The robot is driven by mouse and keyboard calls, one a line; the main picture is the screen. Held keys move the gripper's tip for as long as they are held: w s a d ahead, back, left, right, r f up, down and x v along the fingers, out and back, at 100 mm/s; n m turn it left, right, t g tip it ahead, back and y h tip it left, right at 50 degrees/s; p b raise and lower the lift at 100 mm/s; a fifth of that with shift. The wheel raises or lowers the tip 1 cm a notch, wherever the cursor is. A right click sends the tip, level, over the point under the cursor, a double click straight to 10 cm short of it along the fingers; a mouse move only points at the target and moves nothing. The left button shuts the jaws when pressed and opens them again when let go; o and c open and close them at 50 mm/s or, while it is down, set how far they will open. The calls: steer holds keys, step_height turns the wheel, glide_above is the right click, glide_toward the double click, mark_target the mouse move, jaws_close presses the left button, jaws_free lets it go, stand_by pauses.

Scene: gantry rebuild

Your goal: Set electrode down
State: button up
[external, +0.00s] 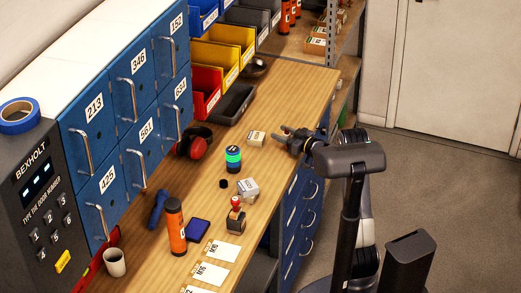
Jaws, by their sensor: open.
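My gripper (287,134) is open above the right edge of the wooden workbench (291,88). It points left and I see nothing between its fingers. A small cream box (256,138) with a dark label lies on the bench just left of the fingertips, apart from them as far as I can see. Nothing in view is clearly marked as the electrode, so I cannot tell whether this box is it.
A green-banded dark can (233,159), grey-white box (248,188), red-topped stamp (236,216), orange bottle (175,227) and white mug (114,262) stand on the bench. Red earmuffs (193,143) lie by the blue lockers (126,117). Bench between bins and gripper is mostly clear.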

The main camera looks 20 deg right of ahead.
mark_target(289, 136)
steer(key=v, duration=0.9)
steer(key=shift+s+b, duration=0.3)
steer(key=shift+b, duration=0.05)
steer(key=shift+o, duration=0.3)
steer(key=shift+s+d, duration=0.3)
steer(key=shift+s, duration=0.3)
steer(key=shift+r, duration=0.1)
steer(key=w+g+p, duration=0.1)
steer(key=p, duration=0.4)
steer(key=w+a+r+g+h+p, duration=0.1)
steer(key=p, duration=0.4)
steer(key=r+g+h+p, duration=0.1)
steer(key=g+p, duration=0.1)
steer(key=p, duration=0.3)
steer(key=shift+w+a, duration=0.25)
steer(key=shift+w, duration=0.15)
steer(key=shift+w+r+p+x, duration=0.1)
steer(key=shift+p+x, duration=0.1)
steer(key=shift+x, duration=0.85)
steer(key=shift+w+r+p+x, duration=0.1)
steer(key=shift+r+p+x, duration=0.1)
steer(key=shift+x, duration=0.8)
steer(key=shift+r+p+x, duration=0.1)
steer(key=shift+p+x, duration=0.1)
steer(key=shift+x, duration=0.85)
steer(key=shift+d, duration=0.1)
